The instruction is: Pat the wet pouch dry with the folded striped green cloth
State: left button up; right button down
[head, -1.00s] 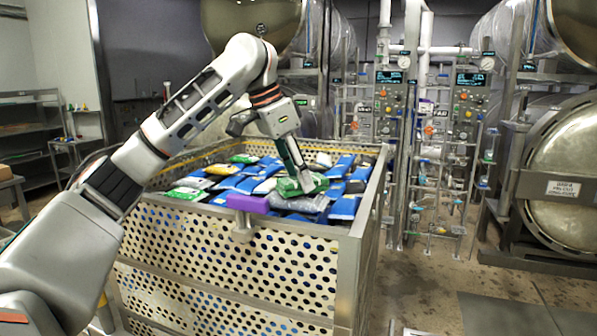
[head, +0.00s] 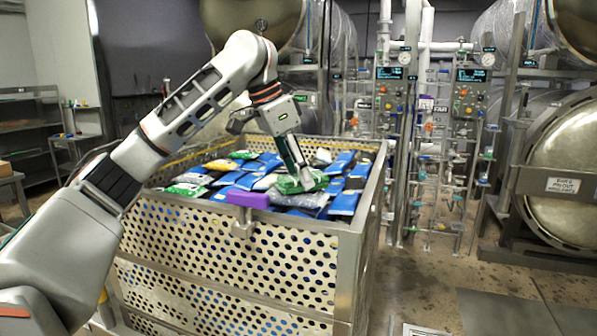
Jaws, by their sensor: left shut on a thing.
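My left gripper (head: 301,180) reaches down into the perforated metal basket (head: 225,262) from above and is shut on the folded green cloth (head: 289,185). The cloth looks green with paler stripes. It rests on or just above a shiny grey pouch (head: 303,199) near the basket's front right; whether they touch is hard to tell. The grey pouch lies flat among blue, white, green and yellow pouches. Its back part is hidden by the cloth and gripper. My right gripper does not show.
A purple block (head: 247,200) sits on the basket's front rim. The rim stands around the pouches on all sides. Pipes and valve panels (head: 388,103) stand behind to the right, and a round autoclave door (head: 565,165) is at the far right. The floor right of the basket is mostly clear.

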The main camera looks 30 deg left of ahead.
pick_arm(q)
jog(key=shift+f, duration=0.3)
dwell(0.6)
jog(key=shift+r, duration=3.55)
jog(key=shift+a, duration=0.1)
